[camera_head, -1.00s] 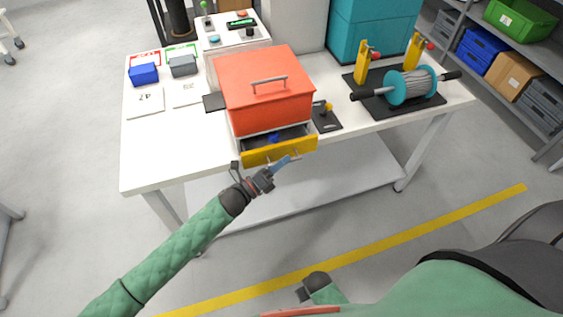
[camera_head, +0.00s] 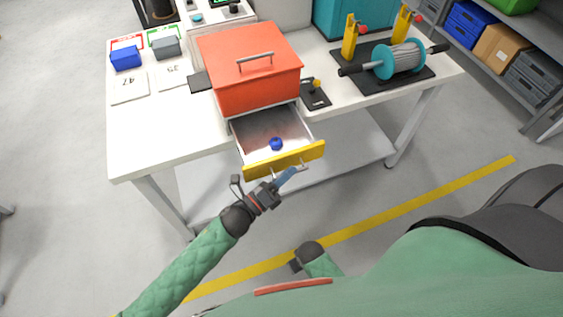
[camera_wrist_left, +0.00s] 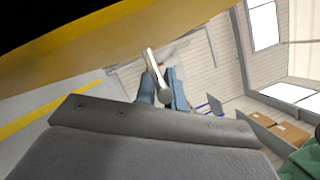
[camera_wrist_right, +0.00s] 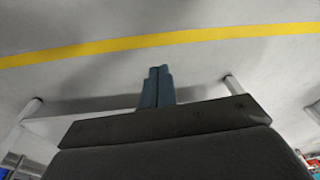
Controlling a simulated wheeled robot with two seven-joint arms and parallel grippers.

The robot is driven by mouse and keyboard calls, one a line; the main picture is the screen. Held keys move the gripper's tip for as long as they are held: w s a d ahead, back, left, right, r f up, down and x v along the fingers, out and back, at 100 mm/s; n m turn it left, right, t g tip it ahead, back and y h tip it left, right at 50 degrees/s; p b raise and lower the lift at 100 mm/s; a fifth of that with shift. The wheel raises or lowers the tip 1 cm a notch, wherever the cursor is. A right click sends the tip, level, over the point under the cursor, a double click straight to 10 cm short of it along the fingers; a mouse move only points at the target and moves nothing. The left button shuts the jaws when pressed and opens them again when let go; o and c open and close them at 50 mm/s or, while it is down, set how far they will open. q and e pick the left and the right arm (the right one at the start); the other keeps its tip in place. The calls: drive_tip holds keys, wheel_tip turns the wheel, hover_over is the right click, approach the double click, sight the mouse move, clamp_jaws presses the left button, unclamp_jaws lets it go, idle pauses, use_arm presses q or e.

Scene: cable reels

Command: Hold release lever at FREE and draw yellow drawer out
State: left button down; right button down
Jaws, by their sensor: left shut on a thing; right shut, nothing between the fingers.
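The yellow drawer (camera_head: 302,156) stands well out from under the red box (camera_head: 250,68). Its pale inside shows, with a small blue ring-like thing (camera_head: 276,144) in it. My left gripper (camera_head: 286,179) is shut on the handle at the drawer front; the left wrist view shows the pale handle bar (camera_wrist_left: 154,62) between its blue fingers. The lever, with a yellow knob (camera_head: 316,84) on a black plate (camera_head: 315,98), is right of the red box, with no gripper on it. Its FREE mark is unreadable. My right gripper (camera_wrist_right: 158,86) is shut and empty, low over the floor, away from the table.
Shelves with boxes stand at far right. The floor before the drawer is clear.

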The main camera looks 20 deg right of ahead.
use_arm(q)
drive_tip(key=shift+s, duration=0.15)
use_arm(e)
drive_tip(key=shift+d, duration=0.1)
use_arm(q)
drive_tip(key=c, duration=1.5)
unclamp_jaws()
use_arm(e)
drive_tip(key=shift+s+d+f, duration=0.1)
drive_tip(key=shift+s, duration=0.05)
use_arm(q)
drive_tip(key=shift+a+f, duration=0.1)
drive_tip(key=shift+a, duration=0.05)
